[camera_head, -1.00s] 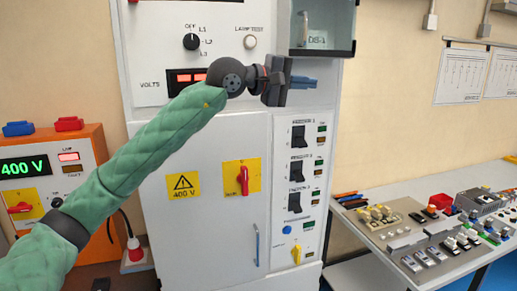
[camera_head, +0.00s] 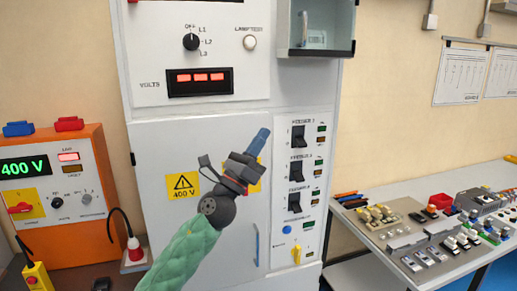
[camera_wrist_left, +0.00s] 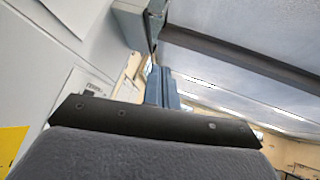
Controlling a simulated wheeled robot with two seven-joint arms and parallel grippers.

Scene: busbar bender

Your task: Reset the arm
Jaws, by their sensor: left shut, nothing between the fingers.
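My left arm, in a green quilted sleeve, rises from the bottom of the head view. Its left gripper (camera_head: 261,138) is shut and empty, with blue fingers pointing up and slightly right. It is in front of the grey cabinet (camera_head: 150,145) and covers most of the red rotary switch on its yellow plate. The shut fingers also show in the left wrist view (camera_wrist_left: 162,88), pointing up past the cabinet toward the ceiling. I cannot tell whether they touch the cabinet. My right gripper is not in view.
Feeder switches (camera_head: 298,136) line the cabinet's right panel. An open-fronted box (camera_head: 316,50) juts out at the top. An orange 400 V unit (camera_head: 92,215) stands at left. A bench (camera_head: 375,262) with electrical parts is at right. The floor gap between cabinet and bench looks clear.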

